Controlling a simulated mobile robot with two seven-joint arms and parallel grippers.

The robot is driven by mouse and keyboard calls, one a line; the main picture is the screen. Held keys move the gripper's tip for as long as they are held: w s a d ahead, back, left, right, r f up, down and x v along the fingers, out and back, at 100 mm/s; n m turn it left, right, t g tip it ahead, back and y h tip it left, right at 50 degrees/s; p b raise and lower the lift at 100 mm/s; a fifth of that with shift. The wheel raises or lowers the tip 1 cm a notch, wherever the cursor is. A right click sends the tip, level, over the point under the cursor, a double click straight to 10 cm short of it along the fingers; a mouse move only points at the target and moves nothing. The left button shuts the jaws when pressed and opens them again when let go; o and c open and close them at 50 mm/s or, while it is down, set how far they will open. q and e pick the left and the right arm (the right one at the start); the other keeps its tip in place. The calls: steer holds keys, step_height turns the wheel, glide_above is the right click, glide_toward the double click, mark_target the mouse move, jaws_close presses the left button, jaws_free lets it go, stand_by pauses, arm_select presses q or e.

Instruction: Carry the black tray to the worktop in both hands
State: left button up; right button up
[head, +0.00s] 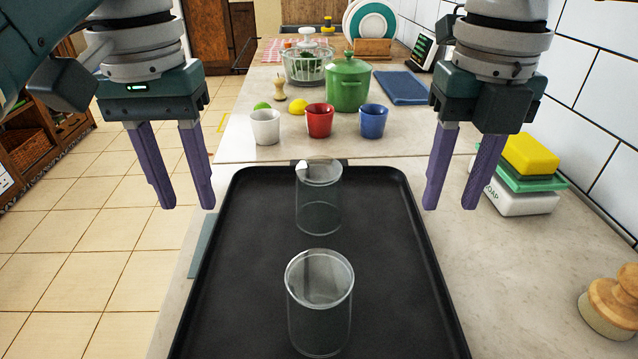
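The black tray (265,240) lies flat in the lower middle of the head view, on a light stone-like worktop (500,260). Its near end is cut off by the picture's bottom edge. Two clear glasses stand upright on it: a near glass (320,300) and a far glass (318,200). My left gripper (187,206) is open and empty, pointing down by the tray's far left corner. My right gripper (450,207) is open and empty, pointing down just right of the tray's far right side. Neither gripper visibly touches the tray.
Beyond the tray stand a white cup (265,127), a red cup (319,120), a blue cup (372,121) and a green pot (348,84). A soap box with sponges (525,180) and a wooden-lidded item (611,305) stand right, near the tiled wall. Open floor lies left.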

mark_target(205, 251)
arm_select(q)
step_height(205, 251, down, 9)
steer(key=shift+r, duration=0.15)
arm_select(e)
step_height(205, 251, down, 9)
steer(key=shift+r, duration=0.2)
arm_select(q)
jaws_close()
arm_select(e)
jaws_close()
arm_select(q)
steer(key=shift+r, duration=0.1)
stand_by(0.7)
